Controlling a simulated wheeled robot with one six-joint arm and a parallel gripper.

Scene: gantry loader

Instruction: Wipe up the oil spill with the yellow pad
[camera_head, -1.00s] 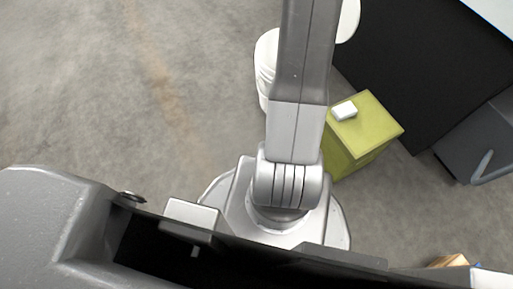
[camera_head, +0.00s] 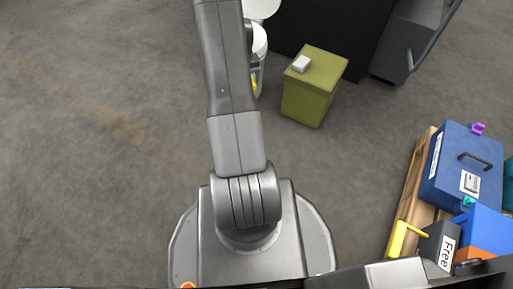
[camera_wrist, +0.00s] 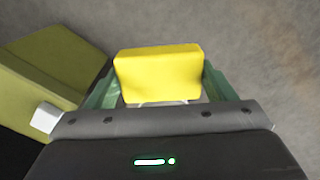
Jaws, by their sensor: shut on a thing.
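The yellow pad (camera_wrist: 158,74) is a thick, flat block in the wrist view. My gripper (camera_wrist: 158,88) is shut on it, with a green finger on each side, and holds it over grey floor. I see no oil spill clearly in either view; only a faint brownish streak (camera_head: 125,128) marks the floor left of my arm.
An olive-green box (camera_head: 308,100) with a small white block (camera_head: 301,63) on top stands right of my arm. A pallet (camera_head: 408,200) with blue cases (camera_head: 465,165) is at right. The floor at left is clear.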

